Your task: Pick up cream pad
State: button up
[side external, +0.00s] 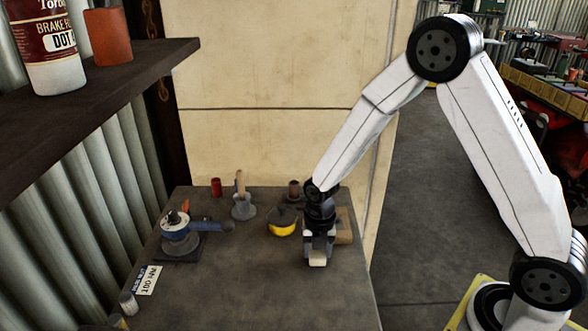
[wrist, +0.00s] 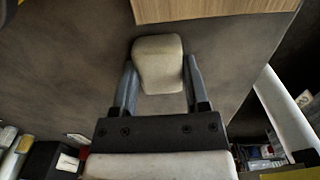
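The cream pad (wrist: 158,62) is a small, pale block with rounded edges. In the wrist view it sits between the two fingers of my gripper (wrist: 159,66), with a fingertip against each side and no clear gap. In the side external view the pad (side external: 318,258) shows at the lower end of my gripper (side external: 319,250), which points down over the table. My gripper looks shut on the pad. I cannot tell whether the pad touches the tabletop.
A wooden block (wrist: 205,8) lies just beyond the pad; it also shows behind my gripper (side external: 344,226). A yellow and dark round item (side external: 282,227), a pot with a wooden handle (side external: 243,208) and a grinder-like tool (side external: 178,232) stand left. The table front (side external: 250,295) is clear.

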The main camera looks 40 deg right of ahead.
jog(key=shift+c, duration=1.3)
jog(key=shift+r, duration=0.1)
jog(key=shift+r, duration=0.6)
jog(key=s+r, duration=1.1)
jog(key=s, duration=0.3)
jog(key=shift+d+r, duration=0.25)
jog(key=shift+d, duration=0.05)
